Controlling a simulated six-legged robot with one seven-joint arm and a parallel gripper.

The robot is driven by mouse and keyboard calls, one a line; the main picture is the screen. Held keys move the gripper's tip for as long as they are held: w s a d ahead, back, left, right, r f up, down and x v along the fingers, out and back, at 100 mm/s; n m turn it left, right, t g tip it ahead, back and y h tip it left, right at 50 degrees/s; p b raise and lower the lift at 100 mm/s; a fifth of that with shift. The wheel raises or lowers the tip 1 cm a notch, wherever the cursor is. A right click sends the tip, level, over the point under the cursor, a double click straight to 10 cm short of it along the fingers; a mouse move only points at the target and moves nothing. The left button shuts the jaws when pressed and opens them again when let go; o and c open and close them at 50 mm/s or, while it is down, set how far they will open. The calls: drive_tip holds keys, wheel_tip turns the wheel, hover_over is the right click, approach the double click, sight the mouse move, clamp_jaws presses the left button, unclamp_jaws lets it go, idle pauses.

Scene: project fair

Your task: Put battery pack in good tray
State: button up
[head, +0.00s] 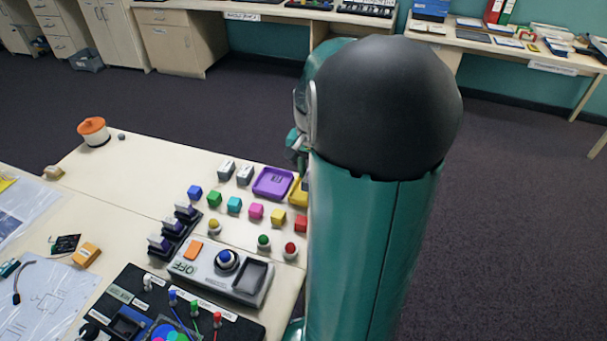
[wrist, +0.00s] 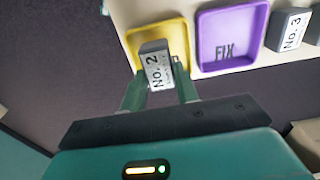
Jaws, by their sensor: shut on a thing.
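My gripper (wrist: 158,76) is shut on a grey battery pack (wrist: 154,58) with a white label reading "No. 2". In the wrist view the pack appears over the yellow tray (wrist: 133,39); I cannot tell whether it touches the tray floor. Any word on the yellow tray is hidden. The purple tray (wrist: 212,32), marked "FIX", lies next to the yellow one and also shows in the head view (head: 262,190).
A grey pack marked "No. 3" (wrist: 291,30) stands beyond the purple tray. Two grey packs (head: 226,170) (head: 245,174) stand left of it in the head view. Coloured cubes (head: 234,205) and a grey control box (head: 222,271) crowd the table nearer me. Dark floor lies beyond the table edge.

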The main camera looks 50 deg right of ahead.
drive_tip(key=shift+w+d+f, duration=0.1)
drive_tip(key=shift+w+f, duration=0.1)
drive_tip(key=shift+f, duration=1.7)
drive_tip(key=shift+f, duration=0.1)
drive_tip(key=o, duration=1)
wheel_tip(320, 180, up, 12)
drive_tip(key=shift+r, duration=0.15)
